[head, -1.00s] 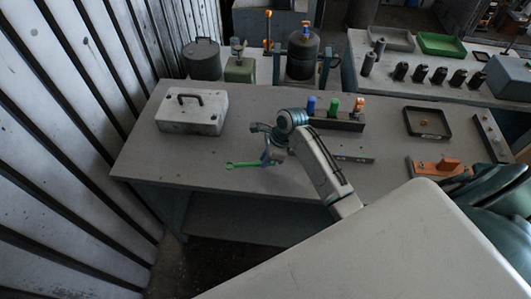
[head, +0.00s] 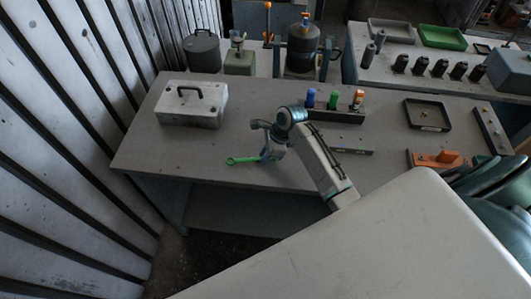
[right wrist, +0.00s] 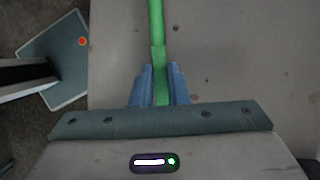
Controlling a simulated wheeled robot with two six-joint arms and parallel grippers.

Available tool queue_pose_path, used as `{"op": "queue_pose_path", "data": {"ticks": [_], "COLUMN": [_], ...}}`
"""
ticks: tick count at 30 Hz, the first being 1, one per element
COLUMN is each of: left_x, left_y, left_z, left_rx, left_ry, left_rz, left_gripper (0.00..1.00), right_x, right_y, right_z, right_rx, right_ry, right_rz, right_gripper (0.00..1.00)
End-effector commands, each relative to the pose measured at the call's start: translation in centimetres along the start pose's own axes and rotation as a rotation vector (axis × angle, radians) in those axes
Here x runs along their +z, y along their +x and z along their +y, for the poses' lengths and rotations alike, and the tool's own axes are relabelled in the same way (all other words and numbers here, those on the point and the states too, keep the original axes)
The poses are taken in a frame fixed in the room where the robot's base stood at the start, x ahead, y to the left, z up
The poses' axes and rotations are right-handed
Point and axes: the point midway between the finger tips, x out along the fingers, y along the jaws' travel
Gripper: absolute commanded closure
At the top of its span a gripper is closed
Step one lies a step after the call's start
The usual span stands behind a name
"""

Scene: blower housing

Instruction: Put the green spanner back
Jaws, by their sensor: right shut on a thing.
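The green spanner (head: 243,160) shows over the front left part of the grey workbench (head: 230,140), its ring end pointing left. My right gripper (head: 266,154) is shut on its shaft. In the right wrist view, the two blue fingers of my right gripper (right wrist: 160,88) close on the green spanner (right wrist: 156,35) from both sides, and its shaft runs out of the top of the picture. I cannot tell whether the spanner touches the bench top. My left gripper is not in view.
A lidded grey box (head: 192,104) stands at the bench's back left. A dark rack (head: 335,115) with blue, green and orange handles is behind my right arm. A black tray (head: 427,115) and an orange part (head: 437,160) are at right.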

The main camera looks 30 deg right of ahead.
Motion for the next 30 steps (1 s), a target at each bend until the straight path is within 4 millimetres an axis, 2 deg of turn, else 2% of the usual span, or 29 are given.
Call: {"op": "queue_pose_path", "data": {"ticks": [10, 11, 14, 20, 24, 30], "left_x": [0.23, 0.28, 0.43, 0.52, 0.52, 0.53], "left_y": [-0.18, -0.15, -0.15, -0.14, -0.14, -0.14], "left_z": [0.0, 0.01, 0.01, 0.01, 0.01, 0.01], "left_rx": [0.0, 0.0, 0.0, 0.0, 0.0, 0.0], "left_ry": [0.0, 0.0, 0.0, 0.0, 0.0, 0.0], "left_rz": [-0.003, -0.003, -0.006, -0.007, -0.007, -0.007], "left_gripper": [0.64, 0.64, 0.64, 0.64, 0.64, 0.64], "right_x": [-0.26, -0.25, -0.25, -0.25, -0.27, -0.27], "right_y": [0.63, 0.62, 0.62, 0.62, 0.64, 0.63], "right_z": [0.02, 0.01, 0.02, 0.02, 0.03, 0.03], "right_rx": [0.001, 0.0, 0.0, 0.0, 0.001, 0.001], "right_ry": [0.001, 0.0, 0.0, 0.0, 0.0, 0.0], "right_rz": [0.0, 0.0, 0.0, 0.0, 0.0, 0.0], "right_gripper": [1.0, 0.8, 0.61, 0.61, 0.39, 0.39]}}
